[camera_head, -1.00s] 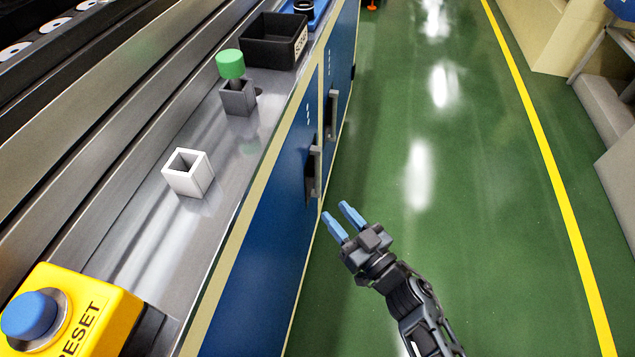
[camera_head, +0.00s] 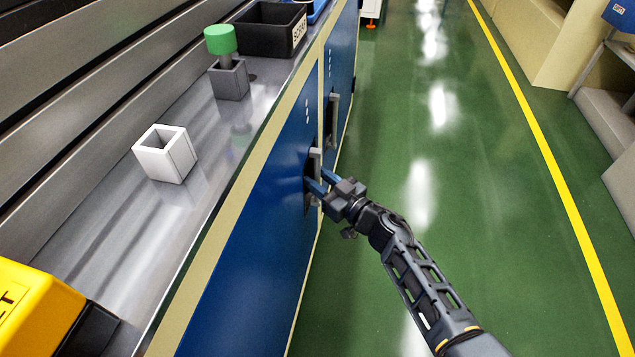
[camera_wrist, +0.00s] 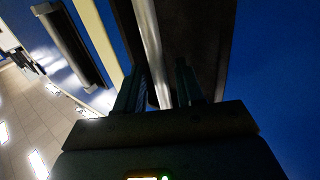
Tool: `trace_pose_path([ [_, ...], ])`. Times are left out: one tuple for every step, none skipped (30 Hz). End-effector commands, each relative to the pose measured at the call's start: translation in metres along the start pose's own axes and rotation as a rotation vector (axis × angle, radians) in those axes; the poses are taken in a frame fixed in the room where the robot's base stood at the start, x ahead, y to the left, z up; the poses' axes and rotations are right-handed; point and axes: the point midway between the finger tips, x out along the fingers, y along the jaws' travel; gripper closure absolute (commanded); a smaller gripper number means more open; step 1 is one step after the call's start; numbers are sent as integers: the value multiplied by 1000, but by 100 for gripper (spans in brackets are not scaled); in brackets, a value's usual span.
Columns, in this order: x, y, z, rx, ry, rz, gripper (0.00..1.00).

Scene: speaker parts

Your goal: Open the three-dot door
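The blue three-dot door (camera_head: 285,175) is the nearer door in the cabinet front and looks shut, with its white dots near the top right. Its upright grey handle (camera_head: 316,160) stands at the door's right side over a dark recess. My gripper (camera_head: 318,182) is at the lower part of this handle. In the wrist view the handle bar (camera_wrist: 148,40) runs between the two fingers of my gripper (camera_wrist: 160,88). The fingers are apart, with the bar closer to the left one and a gap on the right.
A farther blue door (camera_head: 341,85) with its own handle (camera_head: 333,115) adjoins on the right. On the counter are a white square holder (camera_head: 165,160), a grey holder (camera_head: 229,82) with a green-topped part, and a black bin (camera_head: 265,35). The green floor (camera_head: 470,200) is clear.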

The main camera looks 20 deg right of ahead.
Motion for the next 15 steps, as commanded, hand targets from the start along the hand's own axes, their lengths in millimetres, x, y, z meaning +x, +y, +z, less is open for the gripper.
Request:
trace_pose_path([
  [4,0,1,-1,0,0,63],
  [5,0,1,-1,0,0,63],
  [7,0,0,0,0,0,63],
  [7,0,0,0,0,0,63],
  [8,0,0,0,0,1,63],
  [8,0,0,0,0,1,63],
  [8,0,0,1,0,1,63],
  [8,0,-1,1,0,1,63],
  [8,0,-1,1,0,1,63],
  [8,0,-1,1,0,1,63],
  [8,0,-1,1,0,1,63],
  [8,0,-1,1,0,1,66],
  [8,0,-1,1,0,1,68],
  [8,0,-1,1,0,1,71],
  [8,0,-1,1,0,1,75],
])
